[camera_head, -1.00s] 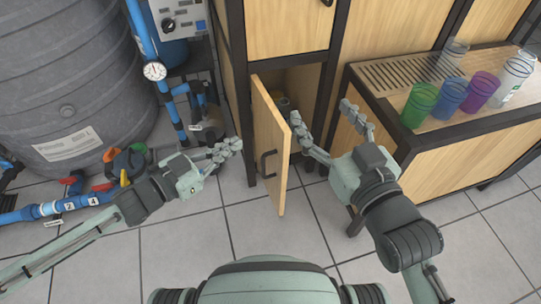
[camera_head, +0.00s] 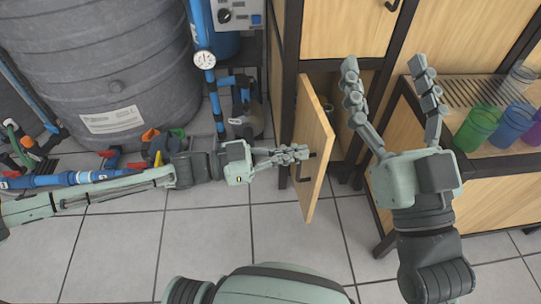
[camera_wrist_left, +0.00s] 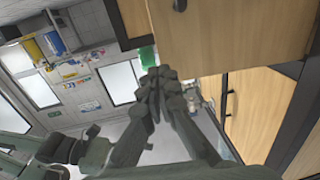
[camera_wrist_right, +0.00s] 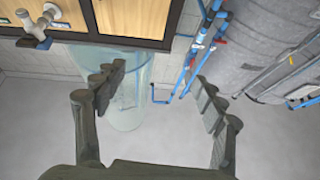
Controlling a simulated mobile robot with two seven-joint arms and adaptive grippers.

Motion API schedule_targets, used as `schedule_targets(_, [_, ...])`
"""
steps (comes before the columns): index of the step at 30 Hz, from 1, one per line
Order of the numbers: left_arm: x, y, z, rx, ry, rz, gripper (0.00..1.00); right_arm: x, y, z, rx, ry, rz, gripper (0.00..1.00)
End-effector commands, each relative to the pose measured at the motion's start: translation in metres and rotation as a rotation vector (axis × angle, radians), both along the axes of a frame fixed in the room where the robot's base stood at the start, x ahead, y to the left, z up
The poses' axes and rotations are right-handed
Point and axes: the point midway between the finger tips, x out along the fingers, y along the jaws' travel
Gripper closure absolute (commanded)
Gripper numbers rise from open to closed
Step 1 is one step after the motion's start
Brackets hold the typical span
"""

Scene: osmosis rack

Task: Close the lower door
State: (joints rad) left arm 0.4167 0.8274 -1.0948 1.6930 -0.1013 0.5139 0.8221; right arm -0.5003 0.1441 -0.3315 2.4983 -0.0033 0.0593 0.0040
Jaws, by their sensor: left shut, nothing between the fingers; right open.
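The lower door (camera_head: 311,120) is a narrow wooden panel that stands swung open from its dark-framed cabinet in the head view. A dark handle is on its left-facing side, partly hidden by my left gripper (camera_head: 302,153). The left gripper is shut and empty, its fingertips overlapping the handle area; I cannot tell whether they touch. In the left wrist view its closed fingertips (camera_wrist_left: 157,82) are below a wooden panel (camera_wrist_left: 225,35). My right gripper (camera_head: 385,68) is open and empty, right of the door; its spread fingers (camera_wrist_right: 160,85) also show in the right wrist view.
A wooden bench (camera_head: 500,190) with green, blue and purple cups stands at the right. A big grey tank (camera_head: 110,70), blue pipes (camera_head: 75,178) and a gauge (camera_head: 204,59) are at the left. The tiled floor (camera_head: 200,235) in front is clear.

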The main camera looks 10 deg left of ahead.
Motion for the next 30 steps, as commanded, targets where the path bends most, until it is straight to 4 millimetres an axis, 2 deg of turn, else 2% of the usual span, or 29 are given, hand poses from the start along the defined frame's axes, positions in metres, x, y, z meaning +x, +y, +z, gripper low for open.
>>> schedule_targets(3, [0.007, -0.017, 0.000, -0.002, -0.002, 0.000, 1.00, -0.001, -0.001, 0.003, 0.009, -0.028, -0.003, 0.29])
schedule_targets(7, [0.011, -0.027, -0.001, 0.001, -0.001, 0.001, 1.00, -0.002, -0.002, 0.006, 0.016, -0.047, -0.004, 0.29])
schedule_targets(24, [0.012, -0.032, 0.000, 0.001, 0.000, 0.007, 1.00, -0.002, -0.003, 0.006, 0.017, -0.050, -0.006, 0.29])
schedule_targets(30, [0.014, -0.038, 0.001, -0.002, 0.002, 0.038, 1.00, 0.000, -0.001, 0.003, -0.003, -0.001, -0.001, 0.29])
